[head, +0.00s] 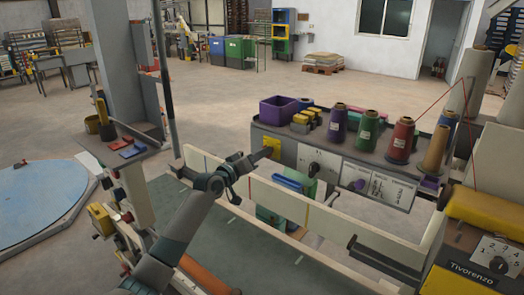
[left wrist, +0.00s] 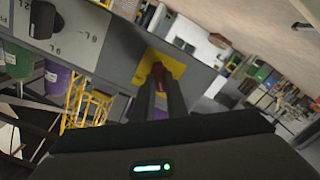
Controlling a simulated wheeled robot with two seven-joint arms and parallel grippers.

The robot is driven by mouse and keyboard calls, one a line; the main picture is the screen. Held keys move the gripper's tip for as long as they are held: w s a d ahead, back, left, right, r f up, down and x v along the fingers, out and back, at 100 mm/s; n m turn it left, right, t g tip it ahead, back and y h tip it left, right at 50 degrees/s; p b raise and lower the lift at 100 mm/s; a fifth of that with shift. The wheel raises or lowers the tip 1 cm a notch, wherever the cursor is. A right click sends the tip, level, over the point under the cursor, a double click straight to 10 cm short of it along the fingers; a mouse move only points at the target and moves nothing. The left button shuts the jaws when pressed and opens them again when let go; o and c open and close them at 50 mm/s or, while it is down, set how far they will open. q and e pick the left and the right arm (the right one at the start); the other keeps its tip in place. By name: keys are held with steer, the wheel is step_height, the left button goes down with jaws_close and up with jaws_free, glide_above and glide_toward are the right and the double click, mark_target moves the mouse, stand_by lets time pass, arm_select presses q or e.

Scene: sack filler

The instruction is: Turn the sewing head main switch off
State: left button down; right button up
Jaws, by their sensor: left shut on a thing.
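The main switch shows as a yellow plate (head: 271,144) at the left end of the grey panel under the spool shelf. In the left wrist view the yellow plate (left wrist: 173,66) carries a red knob (left wrist: 157,72), partly hidden by my fingers. My left gripper (head: 264,155) reaches the plate from the lower left. In the left wrist view its two dark fingers (left wrist: 158,82) are shut on the red knob. The knob's exact angle cannot be made out. My right gripper is not in view.
A black rotary knob (head: 313,168) sits on the panel right of the yellow plate. Thread spools (head: 367,131) and a purple bin (head: 279,109) stand on the shelf above. A long pale rail (head: 329,219) runs below. A yellow-topped machine (head: 484,210) stands at right.

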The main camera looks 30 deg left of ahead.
arm_select(q)
steer(key=shift+n, duration=0.8)
steer(key=shift+p, duration=0.3)
steer(key=c, duration=1.8)
jaws_free()
steer(key=shift+o, duration=0.2)
steer(key=shift+s, duration=0.15)
steer(key=s+a+b, duration=0.1)
steer(key=s+b, duration=0.3)
steer(key=s, duration=1.3)
steer(key=shift+a+b, duration=0.25)
steer(key=shift+b, duration=0.15)
steer(key=shift+f, duration=0.1)
